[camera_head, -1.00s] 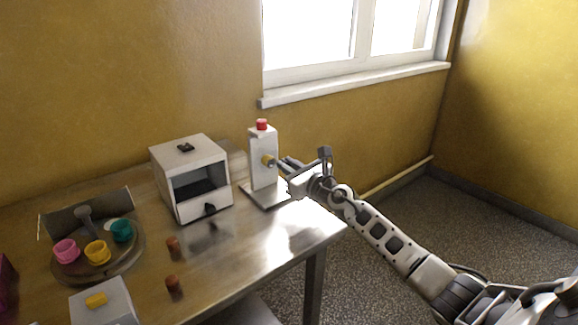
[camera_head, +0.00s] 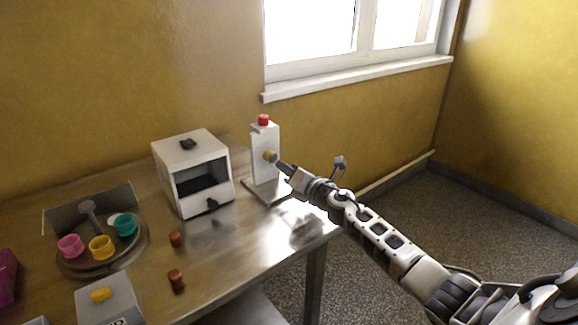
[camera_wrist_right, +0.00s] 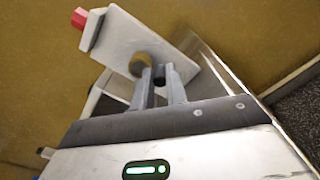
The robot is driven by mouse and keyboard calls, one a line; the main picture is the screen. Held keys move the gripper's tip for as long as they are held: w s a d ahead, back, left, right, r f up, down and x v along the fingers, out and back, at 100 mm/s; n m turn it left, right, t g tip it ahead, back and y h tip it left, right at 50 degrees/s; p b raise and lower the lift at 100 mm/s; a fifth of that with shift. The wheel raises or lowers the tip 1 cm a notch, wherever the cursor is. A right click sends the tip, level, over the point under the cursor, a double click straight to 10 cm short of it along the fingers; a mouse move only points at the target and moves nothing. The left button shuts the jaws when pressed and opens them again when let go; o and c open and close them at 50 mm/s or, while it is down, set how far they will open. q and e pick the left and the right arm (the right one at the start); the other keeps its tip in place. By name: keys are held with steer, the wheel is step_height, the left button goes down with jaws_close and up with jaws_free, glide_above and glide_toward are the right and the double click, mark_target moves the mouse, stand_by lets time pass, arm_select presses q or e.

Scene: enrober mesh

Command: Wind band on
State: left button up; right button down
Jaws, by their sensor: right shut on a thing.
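A white upright post (camera_head: 264,146) on a flat base stands at the table's right end, with a red cap (camera_head: 263,120) on top and a round yellow-brown knob (camera_head: 270,156) on its side. My right gripper (camera_head: 281,165) is at the knob and shut on it. In the right wrist view, the fingers (camera_wrist_right: 160,84) reach to the knob (camera_wrist_right: 143,65) in front of the white post plate (camera_wrist_right: 150,45). A small dark round end (camera_wrist_right: 158,73) shows between the fingertips. My left gripper is not in view.
A white open-fronted box (camera_head: 192,170) stands left of the post. A round tray (camera_head: 141,247) with pink, yellow and teal cups is farther left. Two brown pieces (camera_head: 176,239) and a grey box with a yellow button (camera_head: 100,295) are nearer.

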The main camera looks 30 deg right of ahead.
mark_target(270, 170)
steer(key=m, duration=0.2)
steer(key=a+m+p, duration=0.1)
steer(key=m, duration=0.3)
steer(key=shift+s+a+f, duration=0.1)
steer(key=shift+a+f, duration=0.1)
steer(key=shift+f, duration=0.15)
steer(key=m, duration=0.2)
steer(key=a+m+p, duration=0.1)
steer(key=m, duration=0.1)
steer(key=shift+p, duration=0.3)
steer(key=shift+a+r+m+p, duration=0.1)
steer(key=shift+a+m+p, duration=0.1)
steer(key=shift+m, duration=0.7)
steer(key=shift+a+m+p, duration=0.1)
steer(key=shift+a+m, duration=0.05)
steer(key=shift+m, duration=0.75)
steer(key=shift+s, duration=0.1)
steer(key=c, duration=1.4)
jaws_free()
steer(key=s, duration=0.5)
steer(key=s+b, duration=0.1)
steer(key=s, duration=0.4)
steer(key=s+d, duration=0.1)
steer(key=s, duration=0.5)
steer(key=shift+d, duration=0.1)
